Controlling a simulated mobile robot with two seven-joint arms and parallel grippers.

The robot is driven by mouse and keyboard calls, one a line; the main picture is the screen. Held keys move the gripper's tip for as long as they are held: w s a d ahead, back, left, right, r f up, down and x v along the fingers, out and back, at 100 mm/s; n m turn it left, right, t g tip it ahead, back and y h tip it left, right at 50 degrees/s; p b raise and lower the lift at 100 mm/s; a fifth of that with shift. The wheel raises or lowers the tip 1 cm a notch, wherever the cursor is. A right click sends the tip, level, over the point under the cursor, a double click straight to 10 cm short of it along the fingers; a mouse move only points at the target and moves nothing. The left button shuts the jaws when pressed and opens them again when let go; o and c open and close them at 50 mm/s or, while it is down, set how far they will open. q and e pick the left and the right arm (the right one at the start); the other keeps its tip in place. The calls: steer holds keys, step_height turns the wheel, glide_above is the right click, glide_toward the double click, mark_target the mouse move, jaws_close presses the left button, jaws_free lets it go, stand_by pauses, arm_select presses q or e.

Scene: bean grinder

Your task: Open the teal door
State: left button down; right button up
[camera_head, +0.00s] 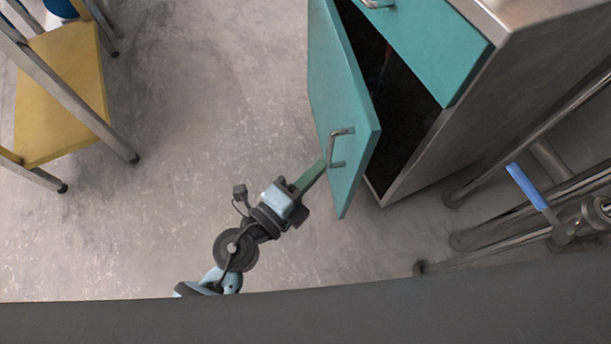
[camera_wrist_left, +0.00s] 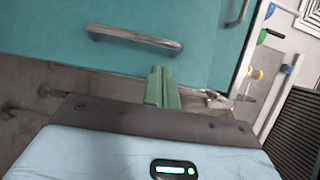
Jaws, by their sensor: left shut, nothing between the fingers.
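The teal door (camera_head: 340,105) of the metal cabinet stands partly open in the head view, with a dark gap between it and the cabinet body. Its metal handle (camera_head: 333,148) is on the outer face near the free edge. My left gripper (camera_head: 322,164) is shut and empty, its green fingertips close beside the handle and the door's lower edge; I cannot tell if they touch. In the left wrist view the shut green fingers (camera_wrist_left: 162,84) point at the teal door face, just below the handle (camera_wrist_left: 133,38). My right gripper is not in view.
A teal drawer front (camera_head: 425,40) sits on the cabinet beside the door gap. Metal pipes with a blue valve lever (camera_head: 527,186) stand at the right. A yellow-shelved metal rack (camera_head: 60,95) stands at the left. The grey floor between is clear.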

mark_target(352, 136)
arm_select(q)
steer(key=b+x, duration=0.1)
steer(key=x, duration=0.4)
steer(key=shift+w+d, duration=0.25)
steer(key=shift+d, duration=0.05)
steer(key=shift+a, duration=0.1)
